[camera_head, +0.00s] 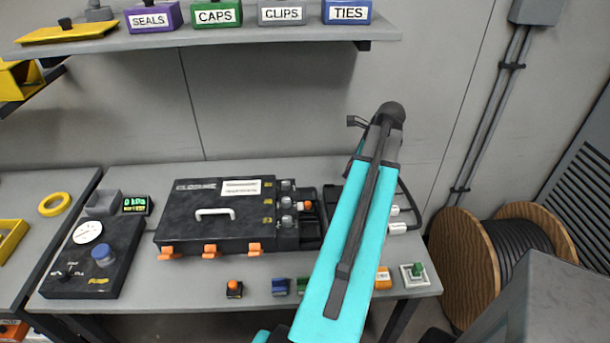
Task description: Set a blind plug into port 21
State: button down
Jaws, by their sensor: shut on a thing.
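A black closure case (190,228) lies on the grey bench, with a white handle, a white label and orange latches along its front. Its right end carries several grey round fittings (287,203) beside small yellow tags. An orange piece (304,205) sits just right of them. The number 21 cannot be read on any port. My turquoise arm crosses in front of the right part of the bench and hides what lies behind it. My gripper is hidden behind the arm, so its jaws and anything in them do not show. No blind plug can be told for sure.
White fittings (397,228) show right of my arm. Small coloured blocks, one orange-topped (235,288) and one blue (279,286), line the front edge. A gauge box (90,260) stands left. A shelf (240,35) with labelled bins hangs above. A cable drum (463,270) stands right.

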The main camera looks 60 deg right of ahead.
jog(key=w+a+f+n+y+p, duration=0.1)
jog(key=w+f+n+p, duration=0.1)
jog(key=w+f, duration=0.2)
jog(key=w+a+f+n+g+y+p, duration=0.1)
jog(key=w+a+f+n+y+p, duration=0.1)
jog(key=w, duration=0.9)
jog(key=shift+w+f+n, duration=0.25)
jog(key=shift+f+n, duration=0.25)
jog(key=shift+f, duration=0.4)
jog(key=shift+a+f, duration=0.1)
jog(key=shift+f, duration=0.1)
jog(key=shift+f+b, duration=1.75)
jog(key=shift+f, duration=0.95)
jog(key=shift+f, duration=0.25)
jog(key=c, duration=1.2)
grip_release()
